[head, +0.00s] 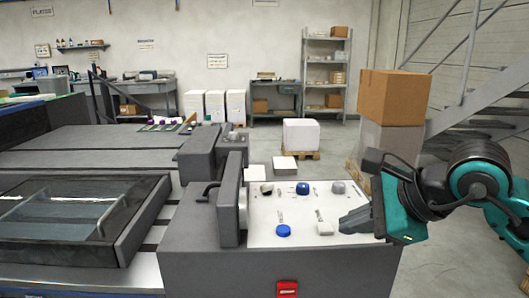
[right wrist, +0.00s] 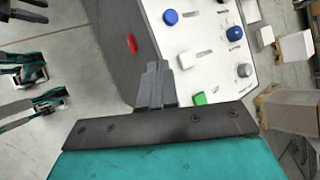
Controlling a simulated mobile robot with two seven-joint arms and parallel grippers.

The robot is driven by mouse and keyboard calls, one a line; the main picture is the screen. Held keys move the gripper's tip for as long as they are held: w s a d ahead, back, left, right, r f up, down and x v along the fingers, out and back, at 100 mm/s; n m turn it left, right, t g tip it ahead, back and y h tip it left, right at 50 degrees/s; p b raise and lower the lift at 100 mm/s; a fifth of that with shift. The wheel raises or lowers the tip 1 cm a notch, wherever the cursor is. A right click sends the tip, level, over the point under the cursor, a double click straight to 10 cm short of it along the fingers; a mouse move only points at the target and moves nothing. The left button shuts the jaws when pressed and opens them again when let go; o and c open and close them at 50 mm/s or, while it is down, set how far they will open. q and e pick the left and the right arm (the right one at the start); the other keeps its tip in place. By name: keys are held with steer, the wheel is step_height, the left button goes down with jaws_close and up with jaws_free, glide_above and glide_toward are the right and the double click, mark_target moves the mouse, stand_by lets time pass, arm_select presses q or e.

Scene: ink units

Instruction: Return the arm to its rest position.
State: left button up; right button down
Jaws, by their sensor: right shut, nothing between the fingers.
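My right arm comes in from the right in the head view. Its gripper (head: 345,222) is over the right part of a white control panel (head: 262,218), with its tips pointing left. In the right wrist view my right gripper (right wrist: 156,68) has its fingers together, with nothing between them. The panel carries a blue round knob (head: 283,231), a blue dome (head: 302,188), a grey knob (head: 338,188) and a pale lever (head: 324,228). A green switch (right wrist: 200,98) shows beside the fingers in the right wrist view; whether they touch is unclear. My left gripper is not visible.
The panel tops a dark grey machine housing with a red switch (head: 287,289) on its front. A glass-topped frame (head: 75,215) lies left. A brown box (head: 391,97) stands on a pale stack behind my arm, near the stairs. Open floor shows beyond the panel.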

steer(key=s+a+r+m+g+y+p, duration=0.2)
steer(key=s+a+m+g+y+p, duration=0.15)
steer(key=s+a+m+y, duration=0.55)
steer(key=w+d+f+m+t+h+p, duration=0.2)
steer(key=d+f+m+t+h, duration=0.45)
steer(key=m, duration=1.05)
steer(key=w+d+f+m+t+h+p, duration=0.3)
steer(key=f+m+t, duration=0.55)
steer(key=m, duration=0.85)
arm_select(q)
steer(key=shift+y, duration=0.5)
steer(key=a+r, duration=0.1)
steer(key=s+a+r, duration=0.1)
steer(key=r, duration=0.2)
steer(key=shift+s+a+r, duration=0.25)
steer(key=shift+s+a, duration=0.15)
arm_select(e)
steer(key=s+d+f+m+g+h, duration=0.3)
steer(key=s+f+m+g, duration=0.4)
steer(key=s+f, duration=0.5)
step_height(320, 180, down, 2)
steer(key=shift+s+d+f+m+h, duration=0.15)
steer(key=shift+m+h, duration=0.3)
steer(key=shift+m, duration=0.15)
